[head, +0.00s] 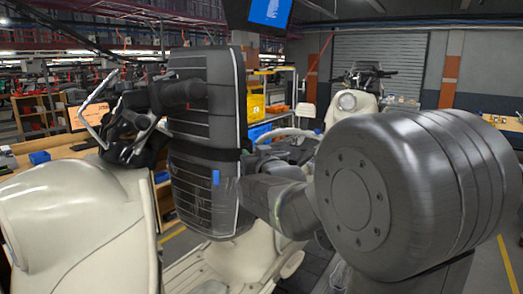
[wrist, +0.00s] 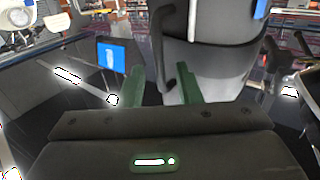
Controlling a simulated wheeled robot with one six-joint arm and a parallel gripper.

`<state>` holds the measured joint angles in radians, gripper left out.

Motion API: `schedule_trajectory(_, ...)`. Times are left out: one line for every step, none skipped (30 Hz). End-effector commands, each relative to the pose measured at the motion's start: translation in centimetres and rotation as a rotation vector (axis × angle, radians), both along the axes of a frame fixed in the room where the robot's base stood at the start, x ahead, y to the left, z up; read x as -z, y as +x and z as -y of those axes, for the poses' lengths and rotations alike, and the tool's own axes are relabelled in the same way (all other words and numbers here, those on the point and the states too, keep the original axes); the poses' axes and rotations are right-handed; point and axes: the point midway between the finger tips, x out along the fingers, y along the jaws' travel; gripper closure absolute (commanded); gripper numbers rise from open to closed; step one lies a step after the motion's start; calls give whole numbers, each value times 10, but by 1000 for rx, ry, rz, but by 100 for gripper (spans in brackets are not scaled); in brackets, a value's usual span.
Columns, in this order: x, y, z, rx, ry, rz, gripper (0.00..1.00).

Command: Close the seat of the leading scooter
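A dark ribbed seat (head: 203,140) stands raised, nearly upright, above a cream scooter body (head: 235,262) in the middle of the head view. A small blue tag (head: 216,177) is on its face. In the wrist view the raised seat (wrist: 215,28) fills the upper middle, just beyond the fingers. My gripper (wrist: 162,86) has its two green fingers spread, with a visible gap and nothing clearly held. Whether a finger touches the seat I cannot tell.
Another scooter (head: 348,103) with a round headlight stands behind, right of centre. My large arm joint blocks the right side. A hanging monitor (head: 270,12) is at the top.

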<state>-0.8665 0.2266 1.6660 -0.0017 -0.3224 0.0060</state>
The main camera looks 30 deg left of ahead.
Motion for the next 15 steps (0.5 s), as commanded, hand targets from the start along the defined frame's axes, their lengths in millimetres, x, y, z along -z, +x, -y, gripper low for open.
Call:
schedule_trajectory(-1,3,-3,0,-1,-1,69)
schedule_trajectory(-1,4,-5,0,-1,-1,69)
schedule_trajectory(0,5,-6,0,-2,-1,69)
schedule_trajectory(0,6,-7,0,-2,-1,69)
schedule_trajectory(0,7,-8,0,-1,-1,69)
schedule_trajectory(0,7,-9,0,-1,-1,69)
schedule_trajectory(0,8,-9,0,-1,-1,69)
schedule_trajectory(0,8,-9,0,-1,-1,69)
schedule_trajectory(0,8,-9,0,0,0,69)
schedule_trajectory(0,8,-9,0,0,0,69)
schedule_trajectory(0,8,-9,0,0,0,69)
schedule_trajectory(0,8,-9,0,0,0,69)
schedule_trajectory(0,8,-9,0,0,0,69)
schedule_trajectory(0,8,-9,0,0,0,69)
schedule_trajectory(0,8,-9,0,0,0,73)
